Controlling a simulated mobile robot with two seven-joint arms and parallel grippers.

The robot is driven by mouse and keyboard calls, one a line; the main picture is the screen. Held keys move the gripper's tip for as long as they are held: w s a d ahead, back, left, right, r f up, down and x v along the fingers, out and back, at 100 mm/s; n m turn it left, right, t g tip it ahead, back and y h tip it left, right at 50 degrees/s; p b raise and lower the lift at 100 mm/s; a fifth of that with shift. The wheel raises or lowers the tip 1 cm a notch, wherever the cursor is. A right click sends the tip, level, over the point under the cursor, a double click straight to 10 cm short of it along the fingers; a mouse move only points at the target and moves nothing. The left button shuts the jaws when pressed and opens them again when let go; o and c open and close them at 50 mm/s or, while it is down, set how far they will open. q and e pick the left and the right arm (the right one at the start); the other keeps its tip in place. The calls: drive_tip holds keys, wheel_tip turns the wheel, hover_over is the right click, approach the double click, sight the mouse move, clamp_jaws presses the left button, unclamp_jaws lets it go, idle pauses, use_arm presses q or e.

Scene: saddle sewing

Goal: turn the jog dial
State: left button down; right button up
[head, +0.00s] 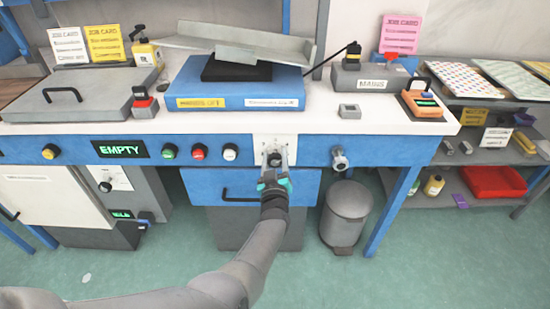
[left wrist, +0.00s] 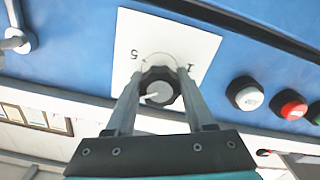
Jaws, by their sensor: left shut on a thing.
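The jog dial (head: 274,158) is a dark round knob on a white plate (head: 262,145) on the blue front of the bench. In the left wrist view the dial (left wrist: 159,92) shows a pale pointer mark, and the plate (left wrist: 195,45) bears the numerals 5 and 1. My left gripper (head: 275,160) reaches up from below to the dial. Its two fingers lie on either side of the knob, shut on it, as the left wrist view shows (left wrist: 160,98). The fingers hide part of the knob's sides. My right gripper is not in view.
Green, red and white buttons (head: 199,151) and a lit EMPTY display (head: 120,148) are left of the dial. A round metal fitting (head: 339,159) is to its right. A drawer (head: 235,187) is below, and a grey bin (head: 346,215) stands on the floor at right.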

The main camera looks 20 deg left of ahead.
use_arm(q)
drive_tip(key=shift+c, duration=1.3)
unclamp_jaws()
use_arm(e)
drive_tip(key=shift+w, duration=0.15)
use_arm(q)
drive_tip(key=shift+s, duration=0.1)
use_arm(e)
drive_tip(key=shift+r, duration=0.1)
